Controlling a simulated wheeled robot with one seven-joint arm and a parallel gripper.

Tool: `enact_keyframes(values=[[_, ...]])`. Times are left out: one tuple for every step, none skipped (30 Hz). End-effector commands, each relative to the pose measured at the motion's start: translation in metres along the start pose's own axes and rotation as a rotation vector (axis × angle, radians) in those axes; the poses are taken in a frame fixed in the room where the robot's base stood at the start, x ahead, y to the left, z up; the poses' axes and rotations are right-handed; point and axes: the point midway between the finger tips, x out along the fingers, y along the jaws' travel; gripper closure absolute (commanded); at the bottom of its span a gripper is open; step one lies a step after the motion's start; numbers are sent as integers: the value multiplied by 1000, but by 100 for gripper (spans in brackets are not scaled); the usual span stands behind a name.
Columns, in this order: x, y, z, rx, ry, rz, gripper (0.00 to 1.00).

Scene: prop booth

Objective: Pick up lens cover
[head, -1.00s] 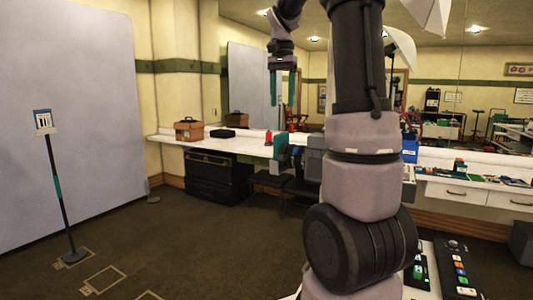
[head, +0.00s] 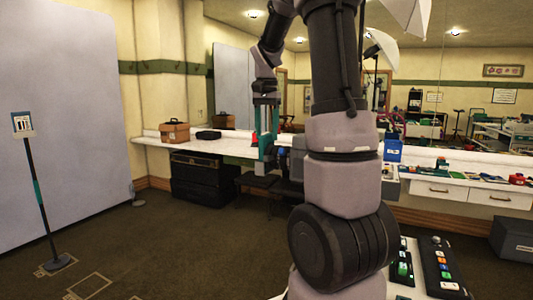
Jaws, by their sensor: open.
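No lens cover can be made out for certain in the head view. A flat black object (head: 208,134) lies on the white counter (head: 225,148), but I cannot tell what it is. My gripper (head: 266,127) hangs pointing down in front of the counter, right of that object. Its two teal fingers are apart, with nothing visible held between them. A small red item (head: 253,138) shows beside the left finger and is partly hidden. A teal and grey block shows just under the fingers.
A brown box (head: 174,133) stands on the counter at left. A blue bin (head: 393,151) and several small items are farther right. Black cases (head: 200,179) and dark stools stand below. A sign stand (head: 38,190) is on the open floor at left.

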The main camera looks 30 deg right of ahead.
Motion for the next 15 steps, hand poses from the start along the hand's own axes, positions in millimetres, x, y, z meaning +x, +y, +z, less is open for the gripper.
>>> enact_keyframes(values=[[0,0,0,0,0,0,43],[0,0,0,0,0,0,50],[0,0,0,0,0,0,65],[0,0,0,0,0,0,77],[0,0,0,0,0,0,88],[0,0,0,0,0,0,100],[0,0,0,0,0,0,100],[0,0,0,0,0,0,100],[0,0,0,0,0,0,100],[0,0,0,0,0,0,100],[0,0,0,0,0,0,100],[0,0,0,0,0,0,100],[0,0,0,0,0,0,100],[0,0,0,0,0,0,100],[0,0,0,0,0,0,100]])
